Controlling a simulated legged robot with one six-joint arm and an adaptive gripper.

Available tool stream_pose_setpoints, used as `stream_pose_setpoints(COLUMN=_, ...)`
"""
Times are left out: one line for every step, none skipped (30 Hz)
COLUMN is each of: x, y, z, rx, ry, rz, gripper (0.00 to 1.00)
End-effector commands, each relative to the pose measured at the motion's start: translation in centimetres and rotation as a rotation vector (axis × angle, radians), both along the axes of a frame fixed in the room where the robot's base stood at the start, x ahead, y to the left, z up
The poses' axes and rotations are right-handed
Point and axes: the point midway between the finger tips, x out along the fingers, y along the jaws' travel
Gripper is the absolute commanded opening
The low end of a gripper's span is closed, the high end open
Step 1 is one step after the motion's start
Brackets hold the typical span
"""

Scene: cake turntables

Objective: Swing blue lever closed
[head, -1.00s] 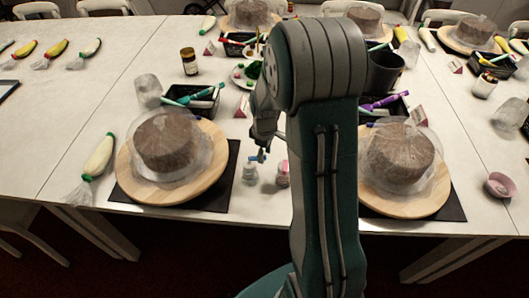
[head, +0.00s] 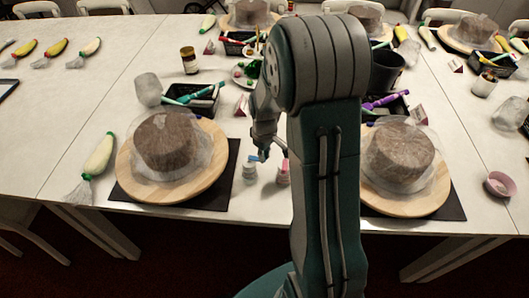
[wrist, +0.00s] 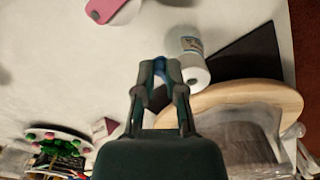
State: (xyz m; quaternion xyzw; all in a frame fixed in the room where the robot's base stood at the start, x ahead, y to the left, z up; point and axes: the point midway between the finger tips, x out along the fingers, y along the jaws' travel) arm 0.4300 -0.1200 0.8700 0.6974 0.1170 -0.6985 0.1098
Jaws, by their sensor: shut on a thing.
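The blue lever (head: 262,156) shows beside the top of a small white jar (head: 249,172) on the table, between the two cakes. In the wrist view the blue lever (wrist: 160,66) is between my fingertips, and the white jar (wrist: 189,58) is just to its right. My gripper (wrist: 159,68) is shut on the lever; it also shows in the head view (head: 265,152), reaching down from behind my arm. Where the lever joins the jar is hidden by the fingers.
A pink-topped jar (head: 283,173) stands to the right, partly behind my arm; its pink part (wrist: 103,9) shows in the wrist view. Wrapped cakes on wooden turntables (head: 206,197) stand on dark mats on both sides. A black tray (head: 203,101) lies farther back.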

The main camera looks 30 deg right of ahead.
Motion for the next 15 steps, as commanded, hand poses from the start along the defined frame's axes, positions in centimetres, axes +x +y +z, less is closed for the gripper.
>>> stream_pose_setpoints(x=-0.2, y=0.2, z=-0.1, rx=0.001, ry=0.002, rz=-0.041, gripper=0.00)
stream_pose_setpoints(x=-0.3, y=0.3, z=-0.1, rx=0.001, ry=0.002, rz=-0.069, gripper=0.00)
stream_pose_setpoints(x=-0.4, y=0.5, z=-0.1, rx=0.001, ry=0.003, rz=-0.108, gripper=0.00)
stream_pose_setpoints(x=-0.5, y=0.6, z=-0.1, rx=0.001, ry=0.003, rz=-0.137, gripper=0.00)
stream_pose_setpoints(x=-0.6, y=0.7, z=-0.1, rx=0.001, ry=0.003, rz=-0.165, gripper=0.00)
stream_pose_setpoints(x=-0.7, y=0.8, z=-0.1, rx=0.001, ry=0.004, rz=-0.202, gripper=0.00)
stream_pose_setpoints(x=-0.8, y=1.0, z=-0.1, rx=0.001, ry=0.003, rz=-0.231, gripper=0.00)
stream_pose_setpoints(x=-0.8, y=1.1, z=-0.1, rx=0.001, ry=0.003, rz=-0.259, gripper=0.00)
stream_pose_setpoints(x=-0.9, y=1.2, z=-0.1, rx=0.001, ry=0.003, rz=-0.297, gripper=0.00)
stream_pose_setpoints(x=-1.0, y=1.4, z=-0.1, rx=0.000, ry=0.003, rz=-0.325, gripper=0.00)
stream_pose_setpoints(x=-1.0, y=1.5, z=-0.1, rx=0.000, ry=0.003, rz=-0.354, gripper=0.00)
stream_pose_setpoints(x=-1.1, y=1.6, z=-0.1, rx=0.000, ry=0.002, rz=-0.392, gripper=0.00)
stream_pose_setpoints(x=-1.2, y=1.7, z=-0.1, rx=0.000, ry=0.003, rz=-0.421, gripper=0.00)
stream_pose_setpoints(x=-1.2, y=1.9, z=-0.1, rx=0.000, ry=0.003, rz=-0.449, gripper=0.00)
stream_pose_setpoints(x=-1.2, y=2.0, z=-0.1, rx=0.000, ry=0.002, rz=-0.488, gripper=0.00)
